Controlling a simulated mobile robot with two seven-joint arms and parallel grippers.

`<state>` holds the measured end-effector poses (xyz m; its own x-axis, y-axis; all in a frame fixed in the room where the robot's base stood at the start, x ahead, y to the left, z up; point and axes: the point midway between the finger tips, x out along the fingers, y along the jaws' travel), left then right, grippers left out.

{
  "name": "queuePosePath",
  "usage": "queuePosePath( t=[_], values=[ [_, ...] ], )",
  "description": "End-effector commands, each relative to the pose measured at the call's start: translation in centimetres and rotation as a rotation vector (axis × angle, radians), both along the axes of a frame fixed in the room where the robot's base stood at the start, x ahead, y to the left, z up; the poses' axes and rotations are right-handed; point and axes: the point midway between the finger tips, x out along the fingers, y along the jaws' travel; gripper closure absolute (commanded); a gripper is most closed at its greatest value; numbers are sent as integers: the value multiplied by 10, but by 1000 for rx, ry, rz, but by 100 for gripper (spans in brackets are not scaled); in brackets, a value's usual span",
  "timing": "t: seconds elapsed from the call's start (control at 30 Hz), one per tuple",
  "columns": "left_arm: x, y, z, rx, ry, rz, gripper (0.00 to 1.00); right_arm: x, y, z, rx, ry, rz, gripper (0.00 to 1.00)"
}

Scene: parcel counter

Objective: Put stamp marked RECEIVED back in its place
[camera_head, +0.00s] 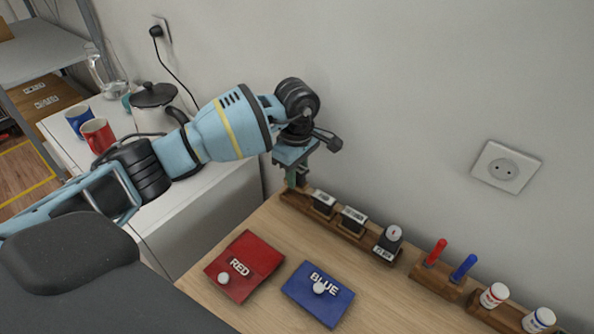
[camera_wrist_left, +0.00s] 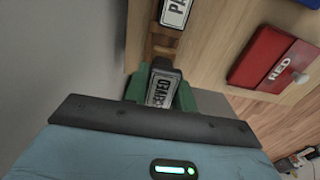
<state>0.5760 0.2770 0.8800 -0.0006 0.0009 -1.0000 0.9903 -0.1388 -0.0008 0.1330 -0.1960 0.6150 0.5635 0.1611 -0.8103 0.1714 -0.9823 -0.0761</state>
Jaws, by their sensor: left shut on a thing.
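My left gripper (camera_head: 292,182) is above the left end of the wooden stamp rack (camera_head: 340,229), pointing down. In the left wrist view its green fingers (camera_wrist_left: 161,92) are shut on the stamp marked RECEIVED (camera_wrist_left: 161,88), whose label is partly cut off by the gripper body. In the head view the stamp is mostly hidden by the gripper. I cannot tell whether it touches the rack. Other stamps stand in the rack to the right: one (camera_head: 323,202), a second (camera_head: 352,219) and a tilted-looking third (camera_head: 389,241). My right gripper is not in view.
A red pouch (camera_head: 254,258) and a blue pouch (camera_head: 328,300) lie on the wooden counter (camera_head: 271,228). A holder with red (camera_head: 436,252) and blue (camera_head: 464,267) sticks and two white jars (camera_head: 494,295) stand to the right. The wall is close behind the rack.

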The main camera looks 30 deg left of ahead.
Motion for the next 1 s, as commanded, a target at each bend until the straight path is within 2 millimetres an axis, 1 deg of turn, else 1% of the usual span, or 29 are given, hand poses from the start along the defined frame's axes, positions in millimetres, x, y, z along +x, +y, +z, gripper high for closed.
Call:
queuePosePath(
  t=[1.0],
  values=[
    [0,0,-27,0,0,0,100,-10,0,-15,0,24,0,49]
  ],
)
